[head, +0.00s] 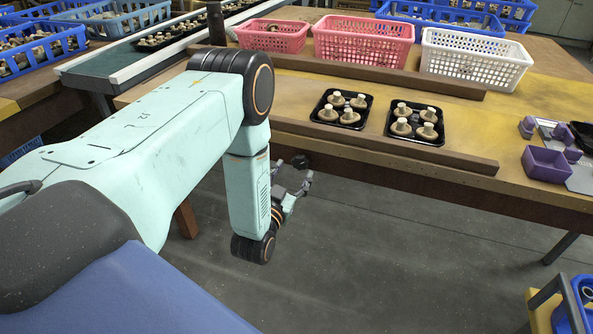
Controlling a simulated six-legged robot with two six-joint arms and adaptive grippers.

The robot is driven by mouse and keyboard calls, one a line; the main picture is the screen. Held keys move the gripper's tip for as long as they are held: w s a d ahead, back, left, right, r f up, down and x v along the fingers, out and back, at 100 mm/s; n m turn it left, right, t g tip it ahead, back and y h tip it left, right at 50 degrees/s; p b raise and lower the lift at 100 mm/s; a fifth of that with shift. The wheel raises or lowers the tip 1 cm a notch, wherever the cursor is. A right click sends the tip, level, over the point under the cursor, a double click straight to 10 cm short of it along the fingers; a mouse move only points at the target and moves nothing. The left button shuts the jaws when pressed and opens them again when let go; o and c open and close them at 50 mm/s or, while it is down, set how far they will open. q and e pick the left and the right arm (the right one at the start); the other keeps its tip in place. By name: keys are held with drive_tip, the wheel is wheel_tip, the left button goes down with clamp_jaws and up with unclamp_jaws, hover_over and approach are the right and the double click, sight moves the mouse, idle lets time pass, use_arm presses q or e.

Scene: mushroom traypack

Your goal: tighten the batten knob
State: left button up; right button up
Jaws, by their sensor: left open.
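A dark round knob (300,161) shows at the table's front edge, below the left part of the front wooden batten (400,153). It is small and partly dark against the table side. My left gripper (294,177) hangs just in front of and below the knob, its fingers open and pointing up towards it. I cannot tell whether the fingers touch the knob. My right gripper is not in view.
Two black trays (390,134) of mushrooms stand between the front batten and a rear batten (400,80). Pink baskets (363,62) and a white basket (470,80) stand behind. A purple box (546,166) sits at the right.

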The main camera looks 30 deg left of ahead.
sight(300, 162)
use_arm(q)
drive_tip(key=shift+w, duration=1.05)
drive_tip(key=shift+w+a, duration=0.2)
drive_tip(key=shift+a, duration=0.05)
drive_tip(key=shift+w+d, duration=0.1)
drive_tip(key=shift+c, duration=0.3)
drive_tip(key=shift+c, duration=0.8)
drive_tip(key=c, duration=0.9)
